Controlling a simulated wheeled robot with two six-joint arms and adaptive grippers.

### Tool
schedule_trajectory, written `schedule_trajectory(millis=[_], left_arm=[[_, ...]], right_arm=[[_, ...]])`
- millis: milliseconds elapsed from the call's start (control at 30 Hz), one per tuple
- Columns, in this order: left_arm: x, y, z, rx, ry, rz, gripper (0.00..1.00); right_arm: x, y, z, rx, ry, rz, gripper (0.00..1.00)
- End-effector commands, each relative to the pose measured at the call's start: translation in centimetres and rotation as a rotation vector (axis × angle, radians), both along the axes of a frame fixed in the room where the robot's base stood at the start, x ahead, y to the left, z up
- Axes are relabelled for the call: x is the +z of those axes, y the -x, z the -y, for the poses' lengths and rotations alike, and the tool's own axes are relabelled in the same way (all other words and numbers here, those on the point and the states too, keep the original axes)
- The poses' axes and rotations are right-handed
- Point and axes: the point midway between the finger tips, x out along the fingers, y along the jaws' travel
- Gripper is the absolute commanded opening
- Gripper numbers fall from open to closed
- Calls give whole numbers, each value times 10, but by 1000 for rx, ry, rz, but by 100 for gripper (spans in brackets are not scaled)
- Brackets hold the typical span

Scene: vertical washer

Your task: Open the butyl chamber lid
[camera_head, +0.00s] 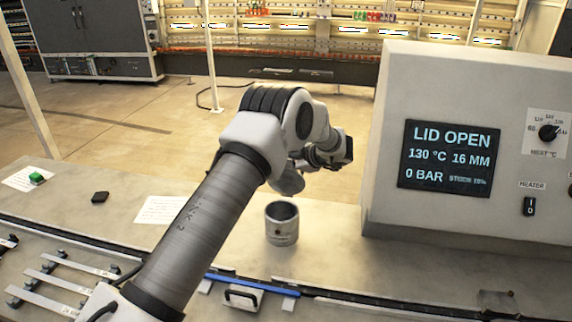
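A small metal cylindrical chamber (282,232) stands upright on the bench, and its round top looks open. A grey rounded piece (287,181) shows just behind and above it, below my arm; I cannot tell for sure whether it is the tilted lid. My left arm reaches from the lower left over the bench. Its wrist end, with my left gripper (338,150), is beyond the chamber and to its right. The fingers are not clear, so I cannot tell whether they are open or hold anything. My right gripper is out of view.
A control box (475,130) stands at the right; its screen (448,158) reads "LID OPEN", 130 °C, 16 MM, 0 BAR. A blue bar and a black handle (243,297) lie at the front edge. Metal strips (70,262) are at the left. A green button (37,178) is farther back.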

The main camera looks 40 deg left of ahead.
Motion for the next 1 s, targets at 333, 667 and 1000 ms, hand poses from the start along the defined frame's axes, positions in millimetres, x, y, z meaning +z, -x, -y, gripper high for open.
schedule_trajectory(millis=[333,667,1000], left_arm=[[-5,-18,-9,-8,39,-77,0],[-6,-21,-10,-12,40,-73,0],[-7,-21,-10,-12,39,-75,0]], right_arm=[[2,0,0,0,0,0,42],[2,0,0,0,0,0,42],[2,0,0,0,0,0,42]])
